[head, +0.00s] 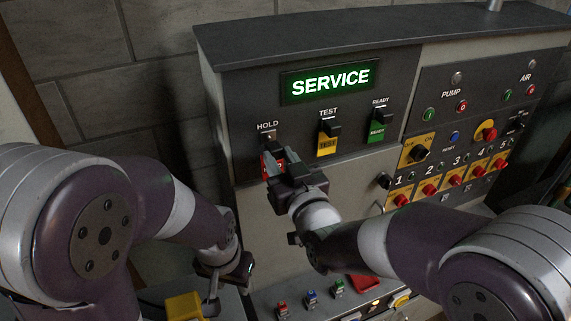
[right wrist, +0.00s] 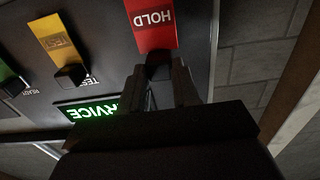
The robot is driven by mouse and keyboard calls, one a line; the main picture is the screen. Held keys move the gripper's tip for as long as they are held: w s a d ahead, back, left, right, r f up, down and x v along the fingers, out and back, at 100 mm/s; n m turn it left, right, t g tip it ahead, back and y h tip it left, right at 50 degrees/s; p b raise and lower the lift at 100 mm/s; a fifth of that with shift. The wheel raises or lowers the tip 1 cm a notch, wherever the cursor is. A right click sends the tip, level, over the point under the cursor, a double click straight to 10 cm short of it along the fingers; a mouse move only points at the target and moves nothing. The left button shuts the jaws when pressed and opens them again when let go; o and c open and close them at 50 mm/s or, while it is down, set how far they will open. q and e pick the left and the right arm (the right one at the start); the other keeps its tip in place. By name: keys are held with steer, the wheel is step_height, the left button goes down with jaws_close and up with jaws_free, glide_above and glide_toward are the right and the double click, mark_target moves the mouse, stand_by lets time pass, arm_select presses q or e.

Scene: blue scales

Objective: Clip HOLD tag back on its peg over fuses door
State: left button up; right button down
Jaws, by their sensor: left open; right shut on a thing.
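The red HOLD tag (right wrist: 150,22) hangs from a black clip (right wrist: 158,62) in the right wrist view, which sees the panel upside down. My right gripper (head: 275,164) is shut on the clip, close to the panel face. In the head view the tag (head: 266,168) is mostly hidden behind the gripper. The HOLD peg plate (head: 267,136) shows just above it, under the HOLD label; whether the clip touches the peg I cannot tell. My left gripper (head: 212,287) is open and low at the left, away from the panel. No door marked fuses is readable.
The yellow TEST tag (head: 327,145) and green READY tag (head: 377,131) hang on their clips right of HOLD. A lit SERVICE sign (head: 331,82) is above. Knobs and red buttons fill the right side. A yellow block (head: 184,306) lies low at left.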

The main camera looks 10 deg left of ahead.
mark_target(275, 148)
steer(key=shift+w+a+r+p, duration=0.15)
steer(key=shift+w+r+p, duration=0.15)
steer(key=shift+w, duration=0.4)
steer(key=shift+w+a+f, duration=0.1)
steer(key=shift+w+a, duration=0.2)
steer(key=shift+w, duration=0.1)
arm_select(q)
steer(key=shift+s+d+r, duration=0.4)
steer(key=shift+d+r, duration=0.05)
steer(key=shift+r, duration=0.2)
steer(key=shift+f, duration=0.15)
steer(key=shift+f+b, duration=0.25)
steer(key=shift+b, duration=0.05)
steer(key=shift+f, duration=0.1)
arm_select(e)
steer(key=shift+r, duration=0.2)
arm_select(q)
steer(key=shift+f+b, duration=0.3)
steer(key=shift+b, duration=0.1)
steer(key=shift+f, duration=0.1)
arm_select(e)
steer(key=shift+r, duration=0.1)
